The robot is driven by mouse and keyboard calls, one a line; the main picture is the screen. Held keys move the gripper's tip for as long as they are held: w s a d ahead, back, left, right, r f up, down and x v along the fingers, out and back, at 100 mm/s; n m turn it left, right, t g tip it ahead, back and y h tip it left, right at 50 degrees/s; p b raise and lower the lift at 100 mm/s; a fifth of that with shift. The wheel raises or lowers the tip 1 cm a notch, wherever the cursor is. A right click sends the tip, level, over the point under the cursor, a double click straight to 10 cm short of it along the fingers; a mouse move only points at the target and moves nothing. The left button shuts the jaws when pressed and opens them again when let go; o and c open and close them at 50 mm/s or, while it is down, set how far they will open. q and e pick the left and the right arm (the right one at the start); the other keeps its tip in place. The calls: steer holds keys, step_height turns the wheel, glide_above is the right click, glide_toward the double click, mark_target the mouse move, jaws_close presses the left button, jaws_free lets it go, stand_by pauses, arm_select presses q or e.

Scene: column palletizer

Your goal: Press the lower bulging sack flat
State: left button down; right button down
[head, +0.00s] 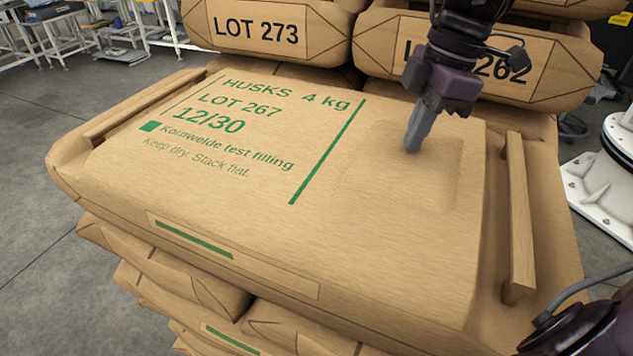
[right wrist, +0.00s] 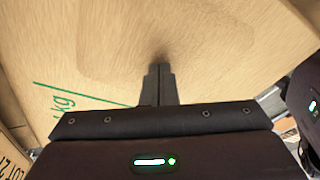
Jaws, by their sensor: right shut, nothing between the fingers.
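The large tan sack (head: 250,225) marked LOT 267 lies in front, lower than the sacks behind it. Green print covers its left part, and a faint rounded rectangular patch shows in its top at the right. My right gripper (head: 412,147) points down over this patch, right of the green line, shut and empty. Its tips are at or very close to the sack's surface; I cannot tell whether they touch. The right wrist view shows the closed fingers (right wrist: 159,72) against the sack's top (right wrist: 210,45), with a small shadow at the tips. My left gripper is not in view.
Sacks marked LOT 273 (head: 270,32) and LOT 262 (head: 540,65) stand higher just behind. Wooden bars (head: 518,215) run along the front sack's sides. More sacks (head: 180,270) lie beneath. Grey floor (head: 40,240) is open at left; a white machine base (head: 605,175) stands at right.

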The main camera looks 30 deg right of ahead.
steer(key=shift+f+b, duration=0.65)
steer(key=shift+f, duration=0.35)
steer(key=shift+s+f, duration=0.2)
steer(key=shift+f, duration=0.15)
stand_by(1.2)
steer(key=shift+r, duration=0.1)
step_height(320, 180, up, 6)
steer(key=p, duration=0.5)
steer(key=shift+w+f, duration=0.1)
steer(key=shift+f, duration=0.15)
steer(key=shift+r, duration=0.25)
steer(key=shift+w+r, duration=0.15)
steer(key=shift+r, duration=1.6)
steer(key=shift+f, duration=0.1)
